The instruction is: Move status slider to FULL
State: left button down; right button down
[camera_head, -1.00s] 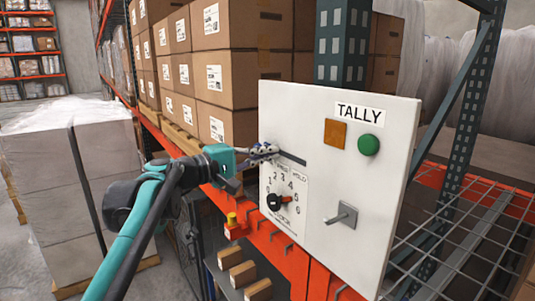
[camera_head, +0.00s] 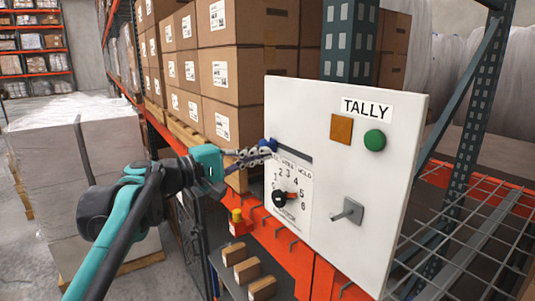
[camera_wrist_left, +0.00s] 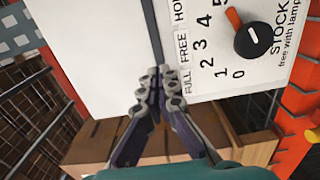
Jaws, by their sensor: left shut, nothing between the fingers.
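The white TALLY panel (camera_head: 345,150) has a dark horizontal slot (camera_head: 293,154) with a small blue slider knob (camera_head: 267,145) at its left end. Labels under the slot read FREE and HOLD in the head view; the FULL label (camera_wrist_left: 187,81) shows in the wrist view, beside my fingertips. My left gripper (camera_head: 271,154) is shut and empty, its tips at the slot's left end by the knob. It also shows in the wrist view (camera_wrist_left: 157,75), over the slot (camera_wrist_left: 153,30), where the knob is hidden. I cannot tell whether the tips touch it. My right gripper is not in view.
The panel also carries a black dial with a red pointer (camera_head: 284,198), a lever (camera_head: 347,211), a green button (camera_head: 374,140) and an orange square (camera_head: 341,129). Stacked cartons (camera_head: 235,100) stand behind, and a wire shelf (camera_head: 480,225) is at right.

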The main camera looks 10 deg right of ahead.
pick_arm(q)
jog(key=v, duration=0.5)
jog(key=shift+a, duration=0.15)
jog(key=s+a+f+m+y+b, duration=0.1)
jog(key=s+a+f+y+b, duration=0.4)
jog(key=f+b, duration=0.8)
jog(key=s+a+f+m+y+b, duration=0.1)
jog(key=s+a+f+y+b, duration=0.5)
jog(key=f, duration=3.5)
jog(key=s+a+f+m+t+y+b, duration=0.1)
jog(key=s+a+f+y+b, duration=0.5)
jog(key=f, duration=2.1)
jog(key=s+a+m+b, duration=0.1)
jog(key=s+a+b, duration=0.3)
jog(key=a+b, duration=0.5)
jog(key=shift+s+b, duration=0.25)
jog(key=shift+b, duration=2.45)
jog(key=shift+d+f, duration=0.1)
